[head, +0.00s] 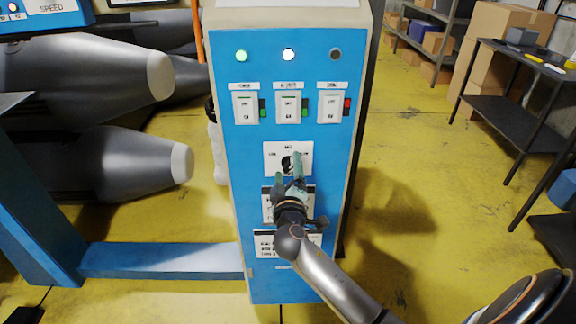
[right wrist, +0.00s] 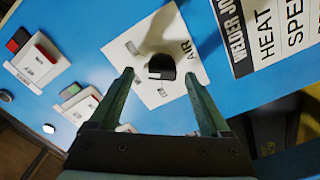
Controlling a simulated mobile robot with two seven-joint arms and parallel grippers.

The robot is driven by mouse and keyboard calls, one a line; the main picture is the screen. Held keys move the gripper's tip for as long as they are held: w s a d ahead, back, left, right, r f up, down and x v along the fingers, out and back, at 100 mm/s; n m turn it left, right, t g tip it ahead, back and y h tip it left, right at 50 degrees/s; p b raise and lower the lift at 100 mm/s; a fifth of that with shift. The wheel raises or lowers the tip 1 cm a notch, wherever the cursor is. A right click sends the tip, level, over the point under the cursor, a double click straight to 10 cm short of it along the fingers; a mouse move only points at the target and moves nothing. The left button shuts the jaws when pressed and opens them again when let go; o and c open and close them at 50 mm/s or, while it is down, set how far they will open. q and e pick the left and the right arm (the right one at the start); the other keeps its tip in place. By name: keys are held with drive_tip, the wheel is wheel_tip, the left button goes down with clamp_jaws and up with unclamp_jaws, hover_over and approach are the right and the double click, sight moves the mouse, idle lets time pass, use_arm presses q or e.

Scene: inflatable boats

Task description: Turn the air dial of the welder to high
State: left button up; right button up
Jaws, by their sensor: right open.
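The welder's blue control cabinet (head: 240,180) stands upright in the middle of the head view. Its air dial is a black knob (right wrist: 162,67) on a white plate (right wrist: 140,48) marked AIR; in the head view the knob (head: 287,163) is partly covered by my gripper. My right gripper (head: 289,170) is open and empty, pointing at the plate. In the right wrist view its two fingers (right wrist: 158,92) stand on either side below the knob, with the knob ahead of the gap; I cannot tell whether they touch the panel. My left gripper is not in view.
Three rocker switches (head: 290,107) and three lamps (head: 288,55) sit above the dial. Label plates lie below it, partly behind my arm. Grey inflatable tubes (head: 90,165) lie at left. A dark shelf table (head: 500,105) stands at right, with open yellow floor between.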

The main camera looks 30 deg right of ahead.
idle(0.3)
clamp_jaws()
drive_tip(key=shift+f+b, duration=0.15)
drive_tip(key=shift+b, duration=0.25)
drive_tip(key=m+b, duration=0.3)
drive_tip(key=shift+f, duration=0.1)
drive_tip(key=shift+d+r+m+b, duration=0.1)
drive_tip(key=shift+r+m+b, duration=0.1)
drive_tip(key=shift+m+b, duration=0.55)
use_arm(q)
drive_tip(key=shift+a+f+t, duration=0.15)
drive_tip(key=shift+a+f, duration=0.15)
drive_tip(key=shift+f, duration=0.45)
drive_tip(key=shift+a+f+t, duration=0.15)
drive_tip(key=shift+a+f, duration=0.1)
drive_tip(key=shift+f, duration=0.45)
use_arm(e)
drive_tip(key=shift+r+m, duration=0.15)
drive_tip(key=shift+m, duration=0.2)
